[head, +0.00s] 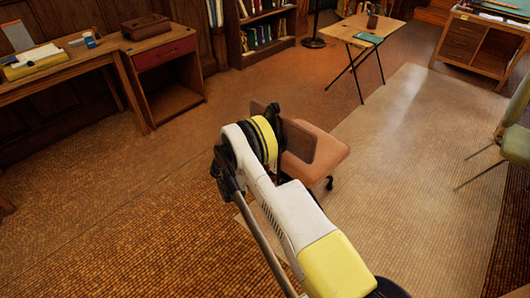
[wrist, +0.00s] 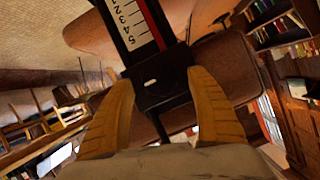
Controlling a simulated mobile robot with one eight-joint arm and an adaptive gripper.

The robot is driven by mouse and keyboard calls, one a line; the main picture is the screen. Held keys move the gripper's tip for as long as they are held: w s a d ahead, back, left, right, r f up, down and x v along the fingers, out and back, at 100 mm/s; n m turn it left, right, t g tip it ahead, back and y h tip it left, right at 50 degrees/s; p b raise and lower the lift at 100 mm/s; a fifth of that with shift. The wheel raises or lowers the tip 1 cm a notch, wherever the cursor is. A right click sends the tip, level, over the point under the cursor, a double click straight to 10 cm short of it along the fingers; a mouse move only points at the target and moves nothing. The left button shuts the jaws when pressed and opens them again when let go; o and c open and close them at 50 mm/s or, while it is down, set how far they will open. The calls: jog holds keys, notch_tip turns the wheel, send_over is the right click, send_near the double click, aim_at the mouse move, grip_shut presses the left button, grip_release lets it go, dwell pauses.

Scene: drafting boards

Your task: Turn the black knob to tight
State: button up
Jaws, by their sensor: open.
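In the wrist view, a black block (wrist: 168,88) with a small white mark sits between the fingers of my gripper (wrist: 158,79). It looks like the black knob, but its outline blends into the dark part behind it. A black strip with a white numbered scale (wrist: 130,22) and a red line rises from it towards the top. My two yellow-brown fingers stand apart, one on each side of the block; I cannot tell whether they touch it. In the head view, my arm hides the gripper, and I cannot make out the knob.
In the head view, a brown swivel chair (head: 318,150) stands just beyond my arm. A wooden desk (head: 62,67) is at left, a small folding table (head: 362,30) at back and a green chair (head: 515,145) at right. The floor right of my arm is clear.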

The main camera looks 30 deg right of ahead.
jog(key=shift+x, duration=0.95)
jog(key=c, duration=1.2)
jog(key=shift+m+t, duration=1.3)
jog(key=shift+m, duration=0.7)
jog(key=shift+s, duration=0.1)
jog(key=o, duration=1.2)
